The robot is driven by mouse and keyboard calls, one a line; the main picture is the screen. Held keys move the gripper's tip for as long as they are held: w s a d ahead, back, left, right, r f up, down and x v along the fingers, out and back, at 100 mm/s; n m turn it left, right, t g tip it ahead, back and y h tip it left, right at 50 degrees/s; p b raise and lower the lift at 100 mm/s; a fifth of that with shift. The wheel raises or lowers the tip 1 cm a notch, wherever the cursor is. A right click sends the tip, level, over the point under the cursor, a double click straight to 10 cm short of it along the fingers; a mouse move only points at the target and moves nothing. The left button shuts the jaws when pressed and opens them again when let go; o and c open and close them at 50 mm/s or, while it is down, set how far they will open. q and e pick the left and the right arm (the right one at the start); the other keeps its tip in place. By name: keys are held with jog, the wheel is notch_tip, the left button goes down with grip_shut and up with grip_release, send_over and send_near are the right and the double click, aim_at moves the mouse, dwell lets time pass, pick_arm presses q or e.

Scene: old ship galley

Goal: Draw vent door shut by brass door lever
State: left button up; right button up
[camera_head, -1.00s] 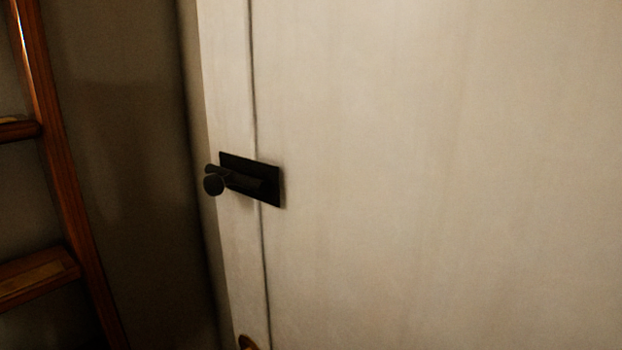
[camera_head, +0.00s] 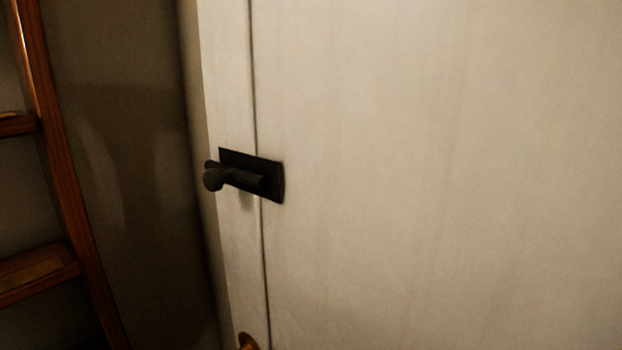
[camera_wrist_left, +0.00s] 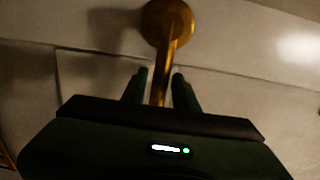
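The vent door is a large pale panel (camera_head: 430,180) that fills most of the head view. The brass door lever shows only as a small piece (camera_head: 247,342) at the bottom edge of the head view. In the left wrist view the brass lever (camera_wrist_left: 172,40) has a round rose at the top and a bar coming down from it. My left gripper (camera_wrist_left: 160,77) is open, with its two dark fingers on either side of the lever bar. A gap shows at the left finger; contact at the right finger is unclear. My right gripper is out of view.
A black latch (camera_head: 250,177) with a knob spans the seam near the panel's left edge. A wooden ladder (camera_head: 60,170) stands at the far left, before a dark wall (camera_head: 125,120).

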pick_arm(q)
grip_shut()
jog(key=s+a+n+t+y+p, duration=0.1)
jog(key=s+a+y, duration=0.1)
jog(key=s, duration=0.6)
jog(key=shift+s+a+n+t+p, duration=0.3)
jog(key=shift+a+n+p, duration=0.1)
jog(key=shift+a, duration=0.4)
jog(key=shift+w, duration=0.1)
jog(key=s+a+n+t+y, duration=0.1)
jog(key=s+a+y, duration=0.1)
jog(key=s, duration=0.6)
jog(key=shift+s+n+y+p, duration=0.4)
jog(key=shift+a, duration=0.15)
